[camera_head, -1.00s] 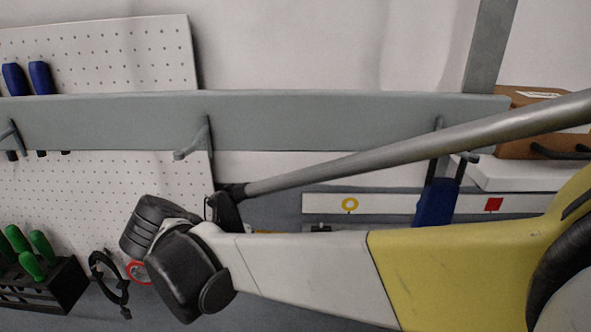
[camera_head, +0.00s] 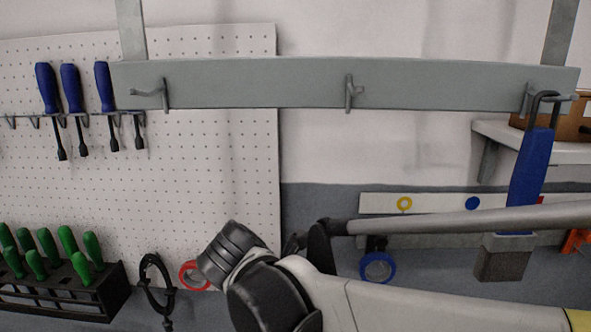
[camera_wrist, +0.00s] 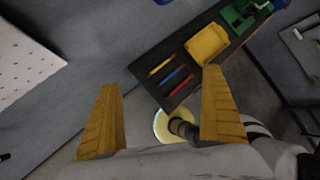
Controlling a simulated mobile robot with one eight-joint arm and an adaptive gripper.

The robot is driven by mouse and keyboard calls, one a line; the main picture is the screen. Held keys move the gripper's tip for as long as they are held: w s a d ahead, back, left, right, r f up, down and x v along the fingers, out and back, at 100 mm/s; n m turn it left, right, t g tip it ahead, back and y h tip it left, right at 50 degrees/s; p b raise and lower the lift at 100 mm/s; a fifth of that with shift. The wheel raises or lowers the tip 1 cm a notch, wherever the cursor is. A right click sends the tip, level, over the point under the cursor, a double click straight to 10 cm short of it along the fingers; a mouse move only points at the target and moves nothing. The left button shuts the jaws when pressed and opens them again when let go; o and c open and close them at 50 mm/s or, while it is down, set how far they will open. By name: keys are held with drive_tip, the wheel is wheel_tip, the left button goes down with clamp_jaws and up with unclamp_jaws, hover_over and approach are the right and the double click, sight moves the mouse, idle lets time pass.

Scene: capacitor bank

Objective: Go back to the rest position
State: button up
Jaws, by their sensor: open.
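My gripper (camera_wrist: 163,108) shows in the wrist view as two yellow-brown ribbed fingers set wide apart. It is open, and nothing is between the fingers. Beyond them are the floor, a grey surface and a dark workbench top. In the head view my arm reaches across the lower right, and the gripper fingers do not show there. A blue-handled tool (camera_head: 530,168) hangs from the right hook of the grey rail (camera_head: 250,85), with my arm passing in front of its lower part.
Blue screwdrivers (camera_head: 72,88) hang on the pegboard (camera_head: 215,150). Green-handled tools (camera_head: 85,258) stand in a black rack (camera_head: 95,300). Red tape (camera_head: 190,274) and blue tape (camera_head: 378,268) hang near my arm. The wrist view shows a dark bench (camera_wrist: 176,92) with a yellow tray (camera_wrist: 207,44).

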drive_tip(key=s+d+f+m+t+y+b, duration=0.1)
drive_tip(key=d+f+m+b, duration=0.3)
drive_tip(key=f+m+b, duration=0.4)
drive_tip(key=s+d+f+m+t+y+b, duration=0.1)
drive_tip(key=s+d+f+m+y+b, duration=0.2)
drive_tip(key=f+m+b, duration=0.5)
drive_tip(key=s+d+f+m+t+y+b, duration=0.1)
drive_tip(key=s+d+f+m+b, duration=0.3)
drive_tip(key=f+m+b, duration=0.5)
wheel_tip(320, 180, down, 4)
drive_tip(key=d+m+y, duration=0.1)
drive_tip(key=d+m, duration=0.1)
drive_tip(key=m, duration=0.3)
drive_tip(key=shift+d+f, duration=0.2)
drive_tip(key=shift+f, duration=0.05)
